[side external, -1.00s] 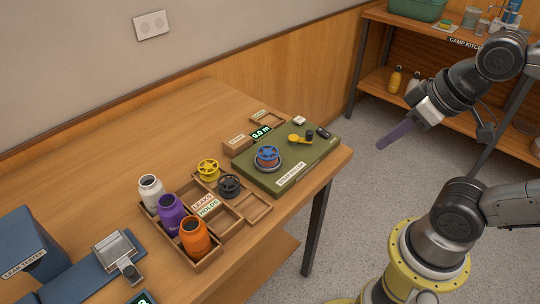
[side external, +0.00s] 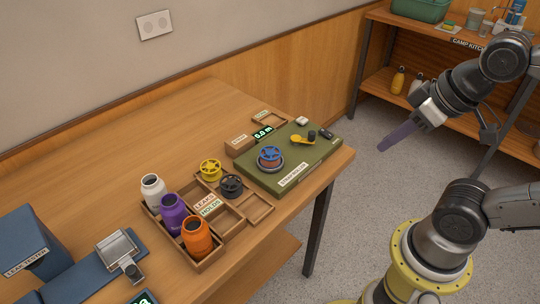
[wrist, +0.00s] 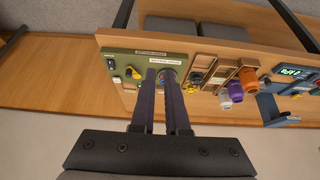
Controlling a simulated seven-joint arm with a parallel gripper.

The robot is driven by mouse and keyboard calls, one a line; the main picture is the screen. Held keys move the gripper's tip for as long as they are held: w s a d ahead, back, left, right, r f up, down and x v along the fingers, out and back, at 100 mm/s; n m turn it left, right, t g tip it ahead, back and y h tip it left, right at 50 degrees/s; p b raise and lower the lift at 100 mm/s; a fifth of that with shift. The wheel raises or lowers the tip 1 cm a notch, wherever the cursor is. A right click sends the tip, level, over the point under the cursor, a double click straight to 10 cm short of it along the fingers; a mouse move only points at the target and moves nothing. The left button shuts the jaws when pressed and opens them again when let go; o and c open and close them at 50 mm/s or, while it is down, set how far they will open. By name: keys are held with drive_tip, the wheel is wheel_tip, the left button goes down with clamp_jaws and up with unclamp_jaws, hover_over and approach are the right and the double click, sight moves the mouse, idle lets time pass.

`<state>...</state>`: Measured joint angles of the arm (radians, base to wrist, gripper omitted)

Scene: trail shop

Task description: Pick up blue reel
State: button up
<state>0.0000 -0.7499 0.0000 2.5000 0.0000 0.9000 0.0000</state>
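The blue reel (side external: 270,154) sits in a round holder on the green winder board (side external: 325,157) at the right end of the table in the side view. In the wrist view the green board (wrist: 119,56) shows beyond the fingers, and the reel is mostly hidden behind them. My gripper (side external: 382,148) is in the air to the right of the table, well apart from the reel. Its two long purple fingers also show in the wrist view (wrist: 159,75), with a gap and nothing between them.
A yellow reel (side external: 210,169) and a black reel (side external: 231,186) sit in a wooden tray left of the board. A yellow crank (side external: 302,139) is on the board. A shelf (side external: 425,95) stands behind my arm.

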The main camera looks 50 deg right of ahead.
drive_tip(key=o, duration=1.3)
